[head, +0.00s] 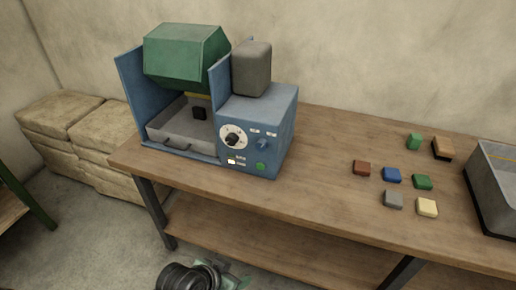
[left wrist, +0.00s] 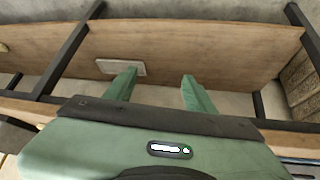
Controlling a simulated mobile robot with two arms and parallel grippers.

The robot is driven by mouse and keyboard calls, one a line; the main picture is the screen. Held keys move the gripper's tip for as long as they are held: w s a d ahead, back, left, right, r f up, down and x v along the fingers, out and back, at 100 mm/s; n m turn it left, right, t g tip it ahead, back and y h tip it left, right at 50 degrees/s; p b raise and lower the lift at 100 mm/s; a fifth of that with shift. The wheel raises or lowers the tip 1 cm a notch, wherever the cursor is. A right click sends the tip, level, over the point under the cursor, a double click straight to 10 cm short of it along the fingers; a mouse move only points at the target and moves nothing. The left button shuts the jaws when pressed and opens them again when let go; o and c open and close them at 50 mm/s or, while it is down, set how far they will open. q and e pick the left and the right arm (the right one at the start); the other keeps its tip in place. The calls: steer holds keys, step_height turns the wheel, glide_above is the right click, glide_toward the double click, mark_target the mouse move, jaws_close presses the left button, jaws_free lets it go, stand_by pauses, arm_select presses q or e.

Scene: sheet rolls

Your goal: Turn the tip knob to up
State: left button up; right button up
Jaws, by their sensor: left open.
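The blue machine (head: 262,105) stands on the left part of the wooden bench. Its front panel carries a black knob on a white dial (head: 233,137) and a blue knob (head: 263,144) with two small labels above it. The labels are too small to read, so I cannot tell for sure which is the tip knob or its setting. A green button (head: 261,167) and a small white switch (head: 231,161) sit lower. My left gripper (left wrist: 157,80) is open and empty in the left wrist view, its green fingers apart. In the head view it is low, before the bench, well below the knobs.
A green hopper (head: 185,52) hangs above a grey tray (head: 178,130) in the machine. Several coloured blocks (head: 392,175) and a grey bin (head: 494,175) are on the bench (head: 320,165) at right. Stacked sacks (head: 70,125) lie at left. The bench has a lower shelf (head: 235,235).

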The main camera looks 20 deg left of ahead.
arm_select(q)
steer(key=w+d+r+t+h, duration=0.1)
steer(key=w+r+t, duration=0.2)
steer(key=w+r, duration=0.3)
steer(key=w+r+t+h, duration=0.1)
steer(key=w+r+t, duration=0.25)
steer(key=w, duration=0.45)
steer(key=n+t+y, duration=0.3)
steer(key=n+t, duration=0.1)
steer(key=t, duration=0.1)
glide_toward(260, 147)
steer(key=w, duration=0.6)
steer(key=w+p, duration=0.1)
steer(key=w, duration=0.1)
steer(key=shift+w+d, duration=0.3)
steer(key=shift+d, duration=0.05)
jaws_close()
